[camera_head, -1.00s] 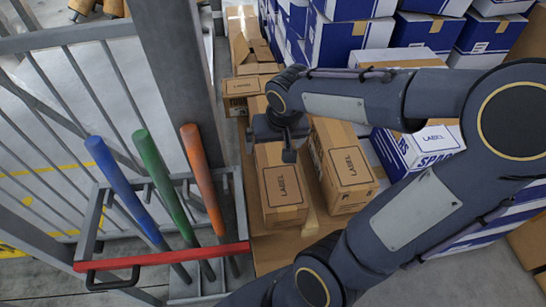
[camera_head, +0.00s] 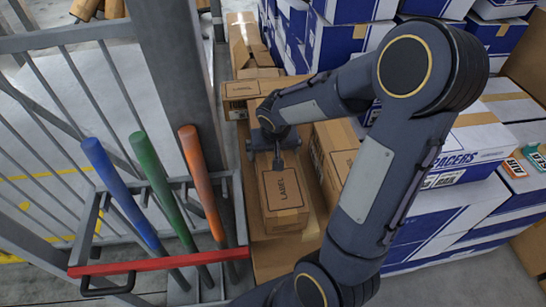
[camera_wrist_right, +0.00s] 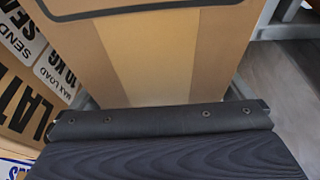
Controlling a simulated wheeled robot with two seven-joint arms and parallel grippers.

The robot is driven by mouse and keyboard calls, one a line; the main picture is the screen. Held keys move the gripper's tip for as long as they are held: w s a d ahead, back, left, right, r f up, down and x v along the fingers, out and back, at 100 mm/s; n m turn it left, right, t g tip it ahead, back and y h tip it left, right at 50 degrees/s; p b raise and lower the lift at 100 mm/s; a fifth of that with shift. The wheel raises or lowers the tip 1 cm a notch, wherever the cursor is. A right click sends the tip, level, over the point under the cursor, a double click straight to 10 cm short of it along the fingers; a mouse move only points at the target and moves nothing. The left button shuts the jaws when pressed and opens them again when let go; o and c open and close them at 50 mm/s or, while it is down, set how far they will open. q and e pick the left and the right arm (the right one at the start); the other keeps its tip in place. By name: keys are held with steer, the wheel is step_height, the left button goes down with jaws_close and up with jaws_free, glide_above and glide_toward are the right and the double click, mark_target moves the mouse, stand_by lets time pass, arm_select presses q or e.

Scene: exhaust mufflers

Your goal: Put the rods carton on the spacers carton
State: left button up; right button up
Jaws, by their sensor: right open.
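A white and blue carton printed with "PACERS" (camera_head: 484,151), the first letter hidden by my arm, sits at the right of the head view. My right gripper (camera_head: 278,160) is open over the far end of a brown "LABEL" carton (camera_head: 283,192), left of center; contact is not clear. In the right wrist view a taped brown carton face (camera_wrist_right: 160,55) lies just beyond the dark gripper part (camera_wrist_right: 160,121). A second brown carton (camera_head: 340,150) stands right of it, partly behind my arm. No "rods" print is readable. My left gripper is not in view.
A rack with blue, green and orange rods (camera_head: 205,185) and a red bar (camera_head: 160,262) stands left of the cartons, by a grey post (camera_head: 178,70). Another brown carton (camera_head: 250,88) lies behind. Blue and white cartons (camera_head: 340,40) stack at the back.

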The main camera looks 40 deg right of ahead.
steer(key=shift+r, duration=0.1)
steer(key=c, duration=1.6)
steer(key=shift+o, duration=0.2)
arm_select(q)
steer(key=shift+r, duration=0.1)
arm_select(e)
steer(key=shift+r, duration=0.1)
